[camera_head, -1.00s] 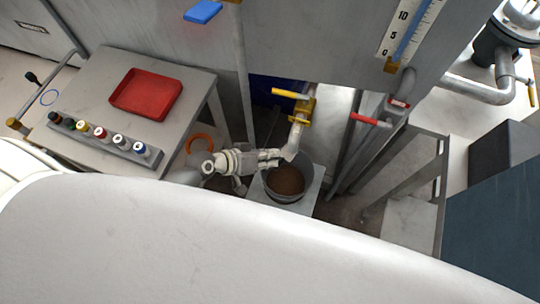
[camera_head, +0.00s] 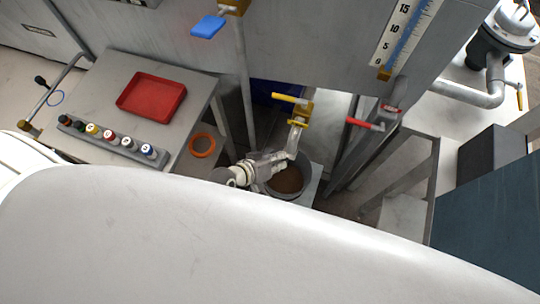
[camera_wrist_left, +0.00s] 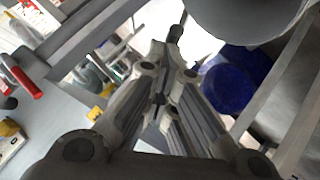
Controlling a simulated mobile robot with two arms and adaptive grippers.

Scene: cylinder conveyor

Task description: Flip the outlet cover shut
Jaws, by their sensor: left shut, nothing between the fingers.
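The outlet pipe (camera_head: 297,135) comes down below the grey machine, with a yellow lever (camera_head: 289,97) above it. The pale piece at its lower end, by the gripper's tips, may be the cover; its angle is too small to tell. My left gripper (camera_head: 284,158) is shut and empty, its tips beside the pipe's lower end and over the bucket's rim. Contact cannot be told. In the left wrist view my left gripper's fingers (camera_wrist_left: 172,52) come together. My right gripper is not in view.
A grey bucket (camera_head: 312,170) with brown material stands below the outlet. A red-handled valve (camera_head: 366,124) and metal frame are to its right. At left, a table holds a red tray (camera_head: 152,97) and a button strip. An orange ring (camera_head: 202,145) lies beside the table.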

